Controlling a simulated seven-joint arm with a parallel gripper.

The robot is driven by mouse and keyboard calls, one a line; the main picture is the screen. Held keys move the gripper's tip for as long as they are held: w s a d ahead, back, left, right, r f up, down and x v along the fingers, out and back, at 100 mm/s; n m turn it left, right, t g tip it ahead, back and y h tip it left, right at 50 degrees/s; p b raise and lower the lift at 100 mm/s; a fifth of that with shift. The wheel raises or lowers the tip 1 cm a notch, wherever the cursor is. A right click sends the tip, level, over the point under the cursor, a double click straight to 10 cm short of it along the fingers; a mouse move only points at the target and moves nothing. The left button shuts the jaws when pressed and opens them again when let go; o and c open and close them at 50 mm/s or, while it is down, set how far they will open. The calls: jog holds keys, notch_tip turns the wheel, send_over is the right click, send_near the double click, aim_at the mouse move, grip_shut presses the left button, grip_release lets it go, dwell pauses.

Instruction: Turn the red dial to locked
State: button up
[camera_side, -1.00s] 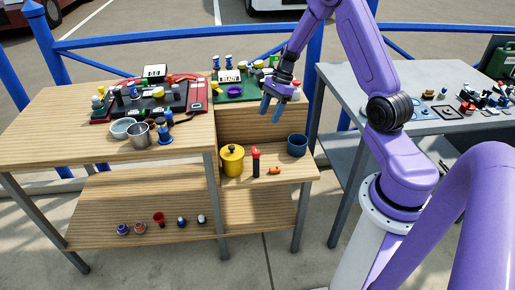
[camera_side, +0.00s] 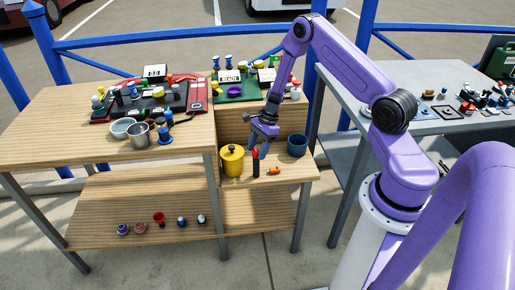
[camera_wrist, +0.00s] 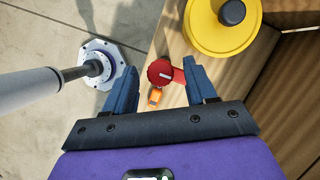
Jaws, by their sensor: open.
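A slim upright red piece (camera_side: 256,164) stands on the lower step of the wooden bench, beside the yellow pot. In the wrist view a red round top with a white bar (camera_wrist: 160,73) shows between my fingers, with red reaching right toward one finger. I cannot tell whether this is the red dial or a separate object, and no locked mark is readable. My gripper (camera_side: 264,138) points down, open, close above the red piece; its blue fingers (camera_wrist: 162,90) lie either side of it. Contact cannot be told.
The yellow pot (camera_side: 232,160) stands close left, the blue cup (camera_side: 297,145) to the right. A small orange piece (camera_side: 275,170) lies beside the red one. The bench's upright wooden board (camera_side: 235,122) rises behind. A red-edged panel (camera_side: 196,96) and a green board (camera_side: 235,90) sit above.

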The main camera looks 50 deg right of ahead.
jog(key=c, duration=1)
jog(key=shift+c, duration=0.2)
jog(key=shift+n, duration=0.4)
jog(key=n, duration=0.1)
jog(key=n+g, duration=0.1)
jog(key=n, duration=0.1)
jog(key=n+g, duration=0.1)
jog(key=n, duration=0.1)
jog(key=shift+w, duration=0.25)
jog(key=n+g, duration=0.1)
jog(key=n, duration=0.2)
jog(key=n+g, duration=0.1)
jog(key=n, duration=0.2)
jog(key=shift+w+a+h, duration=0.1)
jog(key=shift+h, duration=0.3)
jog(key=shift+g, duration=0.3)
jog(key=o, duration=1)
jog(key=shift+o, duration=0.2)
